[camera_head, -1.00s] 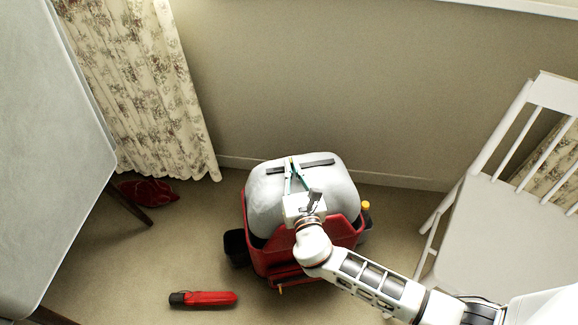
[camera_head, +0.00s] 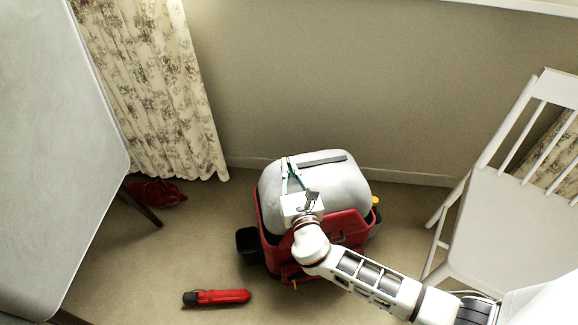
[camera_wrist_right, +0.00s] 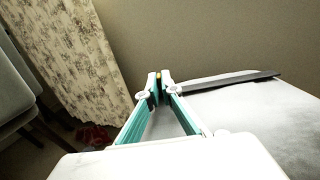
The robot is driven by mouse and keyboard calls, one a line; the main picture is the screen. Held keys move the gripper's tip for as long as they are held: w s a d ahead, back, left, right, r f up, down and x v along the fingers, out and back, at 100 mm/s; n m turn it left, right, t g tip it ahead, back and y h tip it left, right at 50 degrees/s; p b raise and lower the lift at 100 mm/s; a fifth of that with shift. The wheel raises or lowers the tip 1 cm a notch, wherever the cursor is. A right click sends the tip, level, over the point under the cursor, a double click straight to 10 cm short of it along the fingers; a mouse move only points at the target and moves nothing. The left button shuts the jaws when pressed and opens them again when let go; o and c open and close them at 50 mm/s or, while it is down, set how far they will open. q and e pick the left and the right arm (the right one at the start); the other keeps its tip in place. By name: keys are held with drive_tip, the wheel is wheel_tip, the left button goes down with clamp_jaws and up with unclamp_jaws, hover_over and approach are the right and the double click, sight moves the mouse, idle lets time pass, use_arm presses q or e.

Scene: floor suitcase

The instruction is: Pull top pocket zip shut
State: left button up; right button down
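The suitcase (camera_head: 338,190) has a bulging light grey top and stands in the middle of the floor; its grey top also shows in the right wrist view (camera_wrist_right: 265,120). A dark strip along the top pocket (camera_head: 322,158) runs rightward from near my fingertips; it shows in the wrist view too (camera_wrist_right: 225,82). My right gripper (camera_head: 287,160) is at the left end of this strip. My left gripper is not in view.
A red and black object (camera_head: 220,297) lies on the floor in front. A grey table (camera_head: 60,150) stands left, a white chair (camera_head: 505,225) right. A floral curtain (camera_head: 150,90) and a dark red item (camera_head: 158,192) are at back left.

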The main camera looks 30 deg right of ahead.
drive_tip(key=c, duration=2.2)
unclamp_jaws()
drive_tip(key=shift+a, duration=0.4)
drive_tip(key=shift+c, duration=0.2)
drive_tip(key=shift+d, duration=0.15)
drive_tip(key=shift+r, duration=0.25)
wheel_tip(320, 180, up, 10)
drive_tip(key=shift+f, duration=0.25)
